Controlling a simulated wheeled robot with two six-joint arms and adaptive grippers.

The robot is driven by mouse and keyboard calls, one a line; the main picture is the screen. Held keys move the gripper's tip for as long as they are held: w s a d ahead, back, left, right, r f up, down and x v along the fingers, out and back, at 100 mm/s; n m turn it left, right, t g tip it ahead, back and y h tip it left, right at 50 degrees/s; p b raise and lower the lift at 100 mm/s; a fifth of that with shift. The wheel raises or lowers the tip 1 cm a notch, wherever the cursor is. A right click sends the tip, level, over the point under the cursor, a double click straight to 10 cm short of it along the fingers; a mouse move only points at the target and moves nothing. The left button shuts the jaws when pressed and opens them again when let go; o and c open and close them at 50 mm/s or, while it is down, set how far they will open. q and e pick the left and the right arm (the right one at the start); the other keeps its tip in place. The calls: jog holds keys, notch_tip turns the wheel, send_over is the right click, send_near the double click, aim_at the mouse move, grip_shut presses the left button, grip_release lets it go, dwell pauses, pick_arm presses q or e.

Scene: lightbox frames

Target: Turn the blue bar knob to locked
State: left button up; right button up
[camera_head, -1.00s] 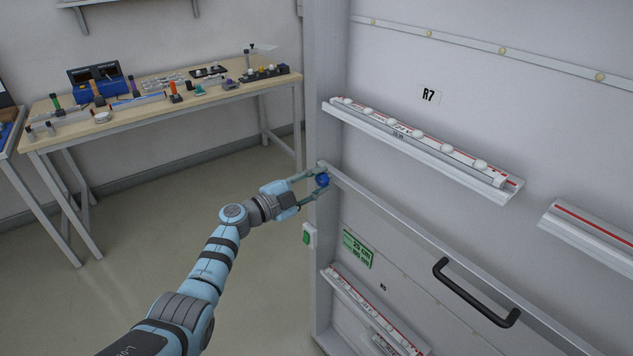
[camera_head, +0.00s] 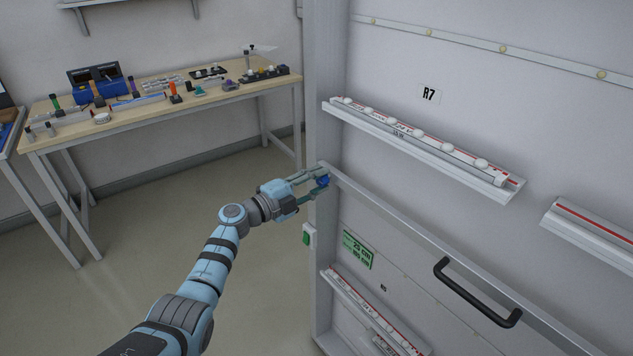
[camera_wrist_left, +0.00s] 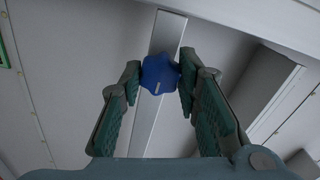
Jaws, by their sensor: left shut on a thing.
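The blue knob (camera_head: 322,181) sits on the grey frame post at the left end of a long rail. In the left wrist view the knob (camera_wrist_left: 158,75) has a lobed, star-like rim rather than a plain bar shape. A short pale mark on its face leans slightly right of upright. My left gripper (camera_head: 318,183) is shut on the knob, one finger on each side of it. In the left wrist view the green ribbed pads of my left gripper (camera_wrist_left: 159,84) flank the knob. No label for locked can be read. My right gripper is not in view.
A black bar handle (camera_head: 477,292) stands out from the lower panel. A long ledge (camera_head: 420,150) with white strips juts out above right. A green switch (camera_head: 309,236) is on the post just below the gripper. A cluttered workbench (camera_head: 215,108) stands behind left.

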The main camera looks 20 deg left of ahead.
pick_arm(q)
jog(key=shift+r, duration=0.2)
jog(key=o, duration=1.2)
jog(key=shift+a+f, duration=0.1)
jog(key=shift+c, duration=0.2)
jog(key=v, duration=1.2)
